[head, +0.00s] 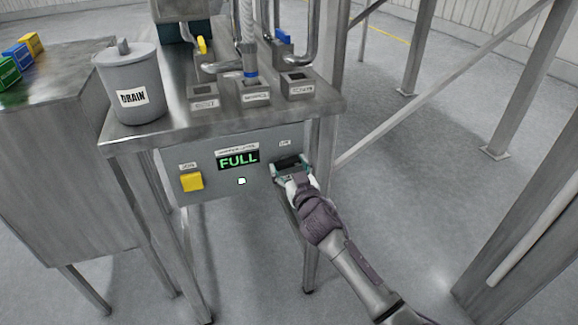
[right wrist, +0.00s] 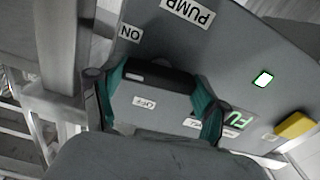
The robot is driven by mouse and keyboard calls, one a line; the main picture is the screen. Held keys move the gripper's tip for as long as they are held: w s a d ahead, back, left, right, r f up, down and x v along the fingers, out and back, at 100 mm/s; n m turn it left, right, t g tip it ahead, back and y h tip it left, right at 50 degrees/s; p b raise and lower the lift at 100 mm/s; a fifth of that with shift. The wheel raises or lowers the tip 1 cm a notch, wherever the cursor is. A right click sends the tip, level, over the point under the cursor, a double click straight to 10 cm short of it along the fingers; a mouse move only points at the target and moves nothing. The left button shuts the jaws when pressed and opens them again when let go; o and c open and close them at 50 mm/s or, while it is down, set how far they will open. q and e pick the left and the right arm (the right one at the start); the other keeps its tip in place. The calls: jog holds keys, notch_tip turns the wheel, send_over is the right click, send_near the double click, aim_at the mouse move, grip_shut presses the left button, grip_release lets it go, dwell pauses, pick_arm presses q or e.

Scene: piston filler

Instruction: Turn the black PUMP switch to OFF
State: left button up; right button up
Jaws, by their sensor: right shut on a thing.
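The black PUMP switch (head: 288,160) is at the right end of the grey control panel (head: 225,195). In the right wrist view the switch (right wrist: 147,73) is a black bar between the green fingers of my right gripper (right wrist: 158,82). The ON label (right wrist: 130,32) shows above it, and the OFF label (right wrist: 145,103) shows below it. In the head view my right gripper (head: 291,167) is at the panel's right end, shut on the switch and partly covering it. I cannot tell which position the switch is in. My left gripper is not in view.
A yellow switch (head: 191,181), a green FULL display (head: 238,160) and a small lit indicator (head: 241,181) are on the same panel. A grey DRAIN container (head: 130,85) stands on the steel table above. Steel frame legs (head: 510,100) stand to the right.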

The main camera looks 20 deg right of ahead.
jog(key=n, duration=0.4)
jog(key=shift+p, duration=0.3)
jog(key=n, duration=0.5)
jog(key=shift+p, duration=0.35)
jog(key=n, duration=0.4)
jog(key=shift+p, duration=0.3)
jog(key=shift+n, duration=1.8)
jog(key=shift+f, duration=0.1)
jog(key=o, duration=1.2)
jog(key=shift+c, duration=0.2)
